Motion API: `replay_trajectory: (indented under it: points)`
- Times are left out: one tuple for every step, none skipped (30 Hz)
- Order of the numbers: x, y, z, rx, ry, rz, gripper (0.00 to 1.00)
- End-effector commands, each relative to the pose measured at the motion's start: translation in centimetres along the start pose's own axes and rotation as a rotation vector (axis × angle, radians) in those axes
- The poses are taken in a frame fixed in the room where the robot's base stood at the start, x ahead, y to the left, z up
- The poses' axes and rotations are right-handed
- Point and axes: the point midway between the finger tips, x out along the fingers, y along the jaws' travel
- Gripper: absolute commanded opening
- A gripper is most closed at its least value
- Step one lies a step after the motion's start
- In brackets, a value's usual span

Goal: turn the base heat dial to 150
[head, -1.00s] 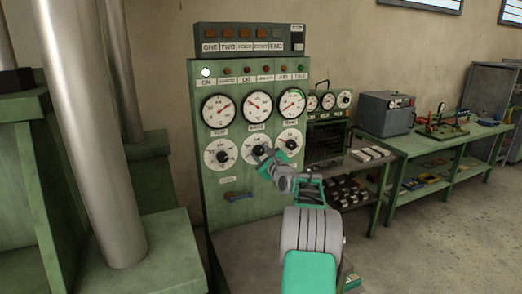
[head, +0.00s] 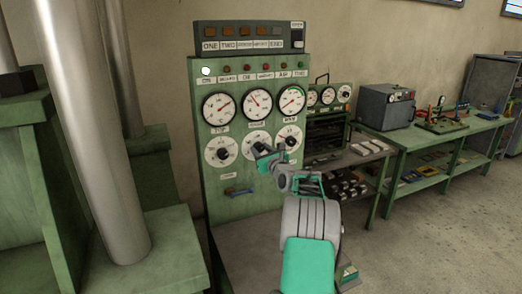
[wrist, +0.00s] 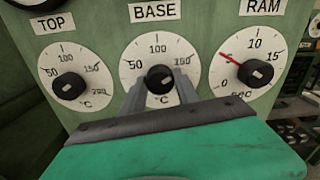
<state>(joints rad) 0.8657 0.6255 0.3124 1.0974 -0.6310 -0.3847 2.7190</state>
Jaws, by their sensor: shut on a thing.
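The base heat dial (wrist: 158,45) is a white round scale under a BASE label, marked 50, 100 and 150, with its lower part hidden. Its black knob (wrist: 160,78) has a small pale mark; I cannot tell which number it points at. My gripper (wrist: 160,84) is shut on this knob, one grey finger on each side. In the head view, my gripper (head: 262,152) reaches the middle dial (head: 256,138) of the lower row on the green panel and covers part of it.
The TOP dial (wrist: 70,64) is close on the left and the RAM dial (wrist: 250,55), with a red needle, close on the right. Several gauges sit above on the green panel (head: 215,178). A steel column (head: 100,150) stands left.

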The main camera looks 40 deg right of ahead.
Motion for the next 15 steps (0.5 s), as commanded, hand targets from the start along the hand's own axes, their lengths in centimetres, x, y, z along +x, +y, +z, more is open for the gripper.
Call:
replay_trajectory:
  points:
    - [0.00, 0.00, -0.06, 0.001, 0.000, 0.000, 0.00]
    - [0.00, 0.00, -0.06, 0.001, 0.000, 0.000, 0.00]
    - [0.00, 0.00, -0.06, 0.000, 0.000, 0.000, 0.00]
    - [0.00, 0.00, -0.06, 0.000, 0.000, 0.000, 0.00]
    - [0.00, 0.00, -0.06, 0.000, 0.000, 0.000, 0.00]
    - [0.00, 0.00, -0.06, 0.000, 0.001, 0.000, 0.00]
    - [0.00, 0.00, -0.06, 0.000, 0.001, 0.000, 0.00]
    - [0.00, 0.00, -0.06, 0.000, 0.001, 0.000, 0.38]
    - [0.00, 0.00, -0.06, 0.000, 0.001, 0.000, 0.42]
    - [0.00, 0.00, -0.06, 0.000, 0.001, 0.000, 0.44]
    - [0.00, 0.00, -0.05, 0.000, 0.001, 0.000, 0.47]
    - [0.00, 0.00, -0.05, 0.000, 0.001, 0.000, 0.50]
    - [0.00, 0.00, -0.05, -0.001, 0.000, 0.000, 0.52]
    - [0.00, 0.00, -0.04, -0.001, 0.000, 0.000, 0.55]
    - [0.00, 0.00, -0.04, -0.001, 0.000, 0.000, 0.58]
